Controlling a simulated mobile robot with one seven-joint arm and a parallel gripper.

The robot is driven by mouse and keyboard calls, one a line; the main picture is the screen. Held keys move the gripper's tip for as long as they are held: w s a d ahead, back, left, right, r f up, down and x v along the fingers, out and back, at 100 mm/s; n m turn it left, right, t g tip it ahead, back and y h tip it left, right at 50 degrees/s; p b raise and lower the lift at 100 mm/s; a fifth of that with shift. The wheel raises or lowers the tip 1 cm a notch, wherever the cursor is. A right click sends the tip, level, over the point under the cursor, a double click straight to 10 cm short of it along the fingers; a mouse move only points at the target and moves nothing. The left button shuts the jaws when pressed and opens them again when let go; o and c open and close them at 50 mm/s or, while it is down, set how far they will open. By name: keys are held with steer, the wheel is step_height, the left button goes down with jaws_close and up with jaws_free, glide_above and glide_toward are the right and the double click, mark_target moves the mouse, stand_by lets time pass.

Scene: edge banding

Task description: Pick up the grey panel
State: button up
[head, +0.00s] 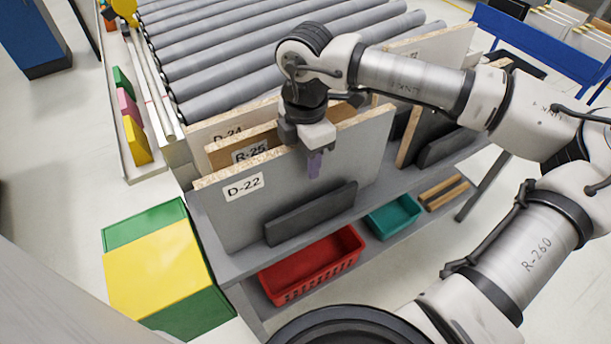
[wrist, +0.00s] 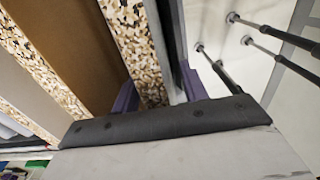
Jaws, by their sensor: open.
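The grey panel (head: 230,215), with a chipboard top edge and a D-22 label, stands upright at the front of the rack. My gripper (head: 314,160) is over its top edge, right of the label, pointing down. One purple finger shows in front of the panel's grey face. In the wrist view my gripper (wrist: 160,92) is open, with its two purple fingers on either side of the panel's chipboard edge (wrist: 137,45). I cannot tell whether either finger touches the panel.
A brown panel (head: 222,154) labelled R-25 and a panel (head: 205,130) labelled D-24 stand close behind. Below are a red basket (head: 312,265) and a teal bin (head: 394,217). A roller conveyor (head: 240,60) lies behind; a yellow-and-green box (head: 155,275) stands at left.

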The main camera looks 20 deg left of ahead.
steer(key=shift+f, duration=0.25)
jaws_close()
steer(key=shift+r, duration=0.1)
stand_by(1.2)
